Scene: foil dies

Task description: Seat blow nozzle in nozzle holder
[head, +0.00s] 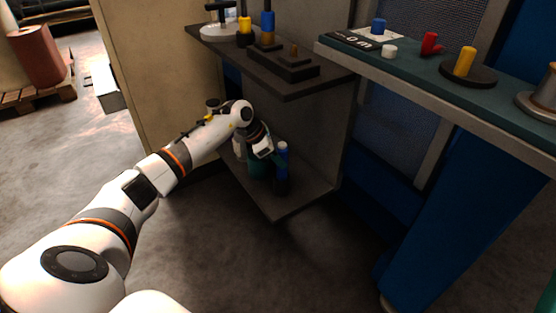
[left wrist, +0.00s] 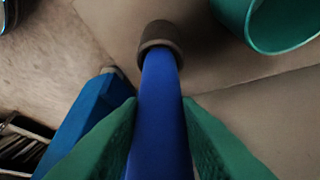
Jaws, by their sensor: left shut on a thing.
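My left gripper (head: 279,158) is over the lower shelf, its green fingers shut on a long blue rod-like thing (head: 283,147), which I take for the blow nozzle. In the left wrist view the blue thing (left wrist: 163,110) runs between the fingers (left wrist: 160,145) to a dark brownish collar (left wrist: 160,38). I cannot tell whether this collar is the nozzle holder or part of the nozzle, nor whether the blue thing is seated. In the head view a dark upright piece (head: 281,183) shows below the blue thing. My right gripper is out of view.
A green cup-like container (left wrist: 247,22) stands close beside the held thing. The upper shelf (head: 285,91) overhangs the work area and carries a black block and blue and yellow pieces. A bench (head: 510,103) at right holds small parts. The lower shelf's front edge (head: 305,205) is clear.

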